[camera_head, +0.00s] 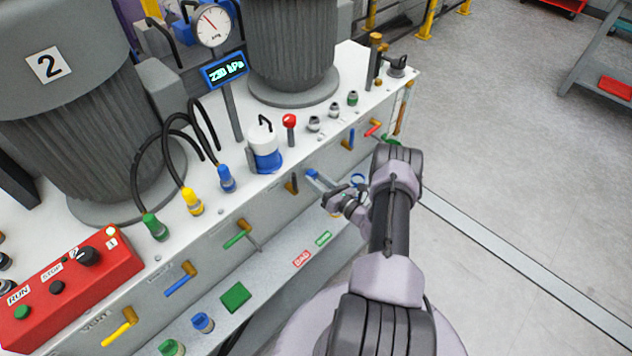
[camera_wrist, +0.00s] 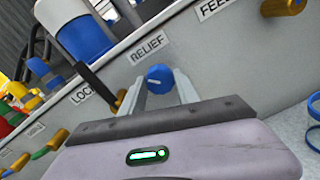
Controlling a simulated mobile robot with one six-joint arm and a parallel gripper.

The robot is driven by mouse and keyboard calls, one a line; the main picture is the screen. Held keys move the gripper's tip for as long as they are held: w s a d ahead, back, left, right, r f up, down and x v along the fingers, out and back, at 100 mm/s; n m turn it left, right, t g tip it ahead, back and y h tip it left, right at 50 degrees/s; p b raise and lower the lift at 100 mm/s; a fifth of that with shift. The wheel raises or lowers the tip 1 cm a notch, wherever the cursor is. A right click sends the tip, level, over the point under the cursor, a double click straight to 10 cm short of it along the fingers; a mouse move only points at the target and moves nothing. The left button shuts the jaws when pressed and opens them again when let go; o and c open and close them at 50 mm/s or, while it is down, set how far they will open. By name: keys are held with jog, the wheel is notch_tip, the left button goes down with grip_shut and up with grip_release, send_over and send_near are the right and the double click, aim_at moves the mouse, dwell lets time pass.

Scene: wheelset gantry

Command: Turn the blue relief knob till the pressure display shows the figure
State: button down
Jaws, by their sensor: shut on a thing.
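The blue relief knob (camera_wrist: 160,79) sits on the grey front panel under the RELIEF label (camera_wrist: 149,47) in the wrist view. My gripper (camera_wrist: 160,88) has its two fingers on either side of the knob and is shut on it. A white mark shows on the knob's face, pointing left. In the head view my gripper (camera_head: 315,178) reaches the front panel from the right, and the knob is hard to make out there. The pressure display (camera_head: 224,69) is a blue-framed screen that appears to read 230 kPa. A round dial gauge (camera_head: 213,25) stands above it.
A blue-and-white container (camera_head: 264,150) and a red-topped knob (camera_head: 289,122) stand on the bench top above. Lever valves, such as a green-handled one (camera_head: 238,238), stick out along the front panel. A lower shelf (camera_head: 270,283) runs below.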

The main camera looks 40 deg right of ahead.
jog(key=m+b, duration=0.2)
jog(key=m, duration=0.3)
jog(key=shift+f+b, duration=0.15)
jog(key=shift+b, duration=0.25)
jog(key=m+b, duration=0.1)
jog(key=m, duration=0.4)
jog(key=shift+m+b, duration=0.3)
jog(key=c, duration=0.9)
grip_release()
jog(key=s+d+p, duration=0.1)
jog(key=s+p, duration=0.3)
jog(key=s, duration=1.3)
jog(key=shift+s+r, duration=0.2)
jog(key=shift+r, duration=0.15)
jog(key=shift+d, duration=0.1)
